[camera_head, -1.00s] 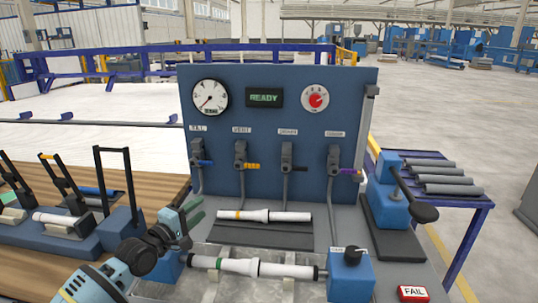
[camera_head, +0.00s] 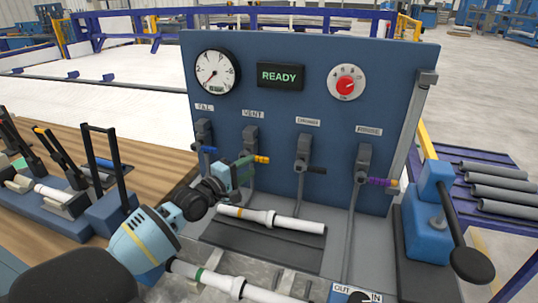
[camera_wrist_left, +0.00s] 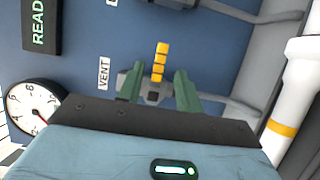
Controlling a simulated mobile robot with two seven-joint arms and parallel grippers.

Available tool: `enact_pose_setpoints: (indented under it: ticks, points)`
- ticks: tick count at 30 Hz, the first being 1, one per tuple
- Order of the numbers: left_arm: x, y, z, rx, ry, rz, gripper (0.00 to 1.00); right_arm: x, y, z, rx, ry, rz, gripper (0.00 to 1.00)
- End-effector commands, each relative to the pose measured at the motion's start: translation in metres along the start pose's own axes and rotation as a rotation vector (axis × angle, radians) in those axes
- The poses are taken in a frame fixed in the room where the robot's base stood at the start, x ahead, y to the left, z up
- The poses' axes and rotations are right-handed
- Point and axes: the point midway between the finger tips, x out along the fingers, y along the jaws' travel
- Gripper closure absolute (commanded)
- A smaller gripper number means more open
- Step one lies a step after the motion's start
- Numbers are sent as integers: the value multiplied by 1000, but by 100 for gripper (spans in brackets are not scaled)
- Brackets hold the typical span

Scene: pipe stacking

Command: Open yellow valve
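The yellow valve handle (camera_head: 262,160) sticks out to the right from its grey valve body under the VENT label on the blue panel. My left gripper (camera_head: 241,173) is at this valve, its green fingers beside the handle. In the left wrist view, the yellow handle (camera_wrist_left: 160,60) stands in the gap between the two open green fingers (camera_wrist_left: 158,88). Clear space shows on both sides, so the fingers do not appear closed on it. My right gripper is not in view.
Blue (camera_head: 208,149), black (camera_head: 317,170) and purple (camera_head: 382,182) valve handles flank the yellow one. A white pipe (camera_head: 285,221) lies on a dark rest below. A blue lever device (camera_head: 425,220) stands at the right. Clamps (camera_head: 75,200) stand on the wooden table at left.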

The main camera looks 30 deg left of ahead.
Motion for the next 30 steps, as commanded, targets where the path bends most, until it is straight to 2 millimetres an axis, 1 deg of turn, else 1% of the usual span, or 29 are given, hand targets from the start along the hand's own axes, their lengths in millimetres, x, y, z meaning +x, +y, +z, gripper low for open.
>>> enact_pose_setpoints:
  ticks: [5, 15, 18, 24, 30]
  points:
    - [11, 0, 0, -1, 0, 1, 65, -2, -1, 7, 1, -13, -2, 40]
    - [53, 0, 0, 0, 1, 0, 65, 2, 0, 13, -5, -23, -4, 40]
    - [63, -1, 0, -1, 0, 0, 65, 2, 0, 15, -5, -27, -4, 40]
    - [75, 0, 0, -1, 0, 0, 65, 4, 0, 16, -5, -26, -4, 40]
    - [78, 0, 0, 0, 0, 0, 65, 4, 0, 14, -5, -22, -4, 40]
